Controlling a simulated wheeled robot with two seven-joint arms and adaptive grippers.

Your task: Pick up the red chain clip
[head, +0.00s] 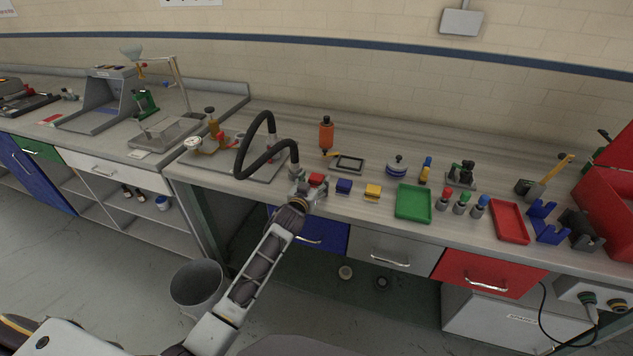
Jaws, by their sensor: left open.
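The red chain clip (316,179) looks like a small red block on the workbench, at the left end of a row with a blue block (343,186) and a yellow block (373,192). My left gripper (309,188) is at the front edge of the bench, right at the red clip. Its fingers are open and partly overlap the clip's lower side. I cannot tell whether they touch it. My right gripper does not show.
A black hose (254,143) arches close to the gripper's left. Behind stand an orange bottle (326,133) and a dark-framed device (347,163). A green tray (413,203) and a red tray (509,222) lie to the right. A grey bin (197,284) stands on the floor.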

